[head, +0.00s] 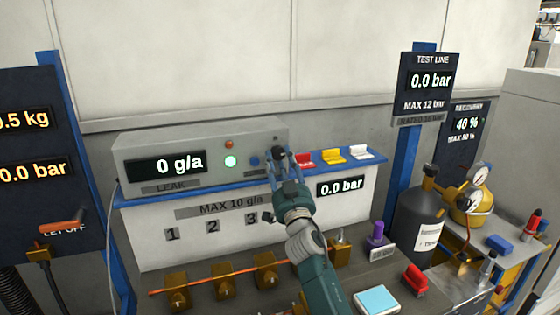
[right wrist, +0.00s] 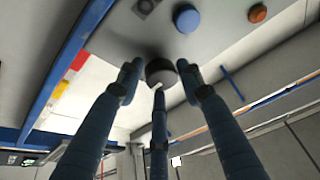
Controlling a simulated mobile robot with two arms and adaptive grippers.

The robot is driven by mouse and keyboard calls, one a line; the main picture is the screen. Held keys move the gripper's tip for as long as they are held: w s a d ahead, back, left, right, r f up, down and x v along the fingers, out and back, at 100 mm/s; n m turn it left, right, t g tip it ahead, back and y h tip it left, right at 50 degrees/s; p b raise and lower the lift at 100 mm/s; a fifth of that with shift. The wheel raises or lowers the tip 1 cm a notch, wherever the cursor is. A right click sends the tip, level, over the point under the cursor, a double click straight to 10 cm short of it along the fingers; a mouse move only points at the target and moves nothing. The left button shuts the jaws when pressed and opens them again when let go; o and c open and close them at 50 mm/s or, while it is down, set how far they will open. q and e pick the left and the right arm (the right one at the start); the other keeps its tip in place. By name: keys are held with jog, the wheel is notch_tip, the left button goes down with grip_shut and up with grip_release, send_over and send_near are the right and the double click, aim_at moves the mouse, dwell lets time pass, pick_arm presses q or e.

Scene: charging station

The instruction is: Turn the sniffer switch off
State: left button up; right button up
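The grey leak detector box (head: 140,150) reads "0 g/a" and has a lit green lamp (head: 230,161), an orange button (head: 229,143) and a blue button (head: 255,161). A dark round knob (head: 278,152), which looks like the sniffer switch, is at its right end; its label is unreadable. My right gripper (head: 277,160) is at this knob. In the right wrist view, its three fingers (right wrist: 158,78) are spread around the knob (right wrist: 160,70), with small gaps on both sides. The blue button (right wrist: 187,18) is near the fingers. My left gripper is out of view.
Red (head: 304,158), yellow (head: 333,155) and white (head: 360,152) pieces lie on the blue-edged shelf right of the box. Brass valves (head: 223,280) line the bench below. A dark bottle (head: 420,225) and a yellow gauge tank (head: 466,205) stand at right.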

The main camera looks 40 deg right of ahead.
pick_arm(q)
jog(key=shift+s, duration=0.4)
pick_arm(e)
jog(key=c, duration=0.5)
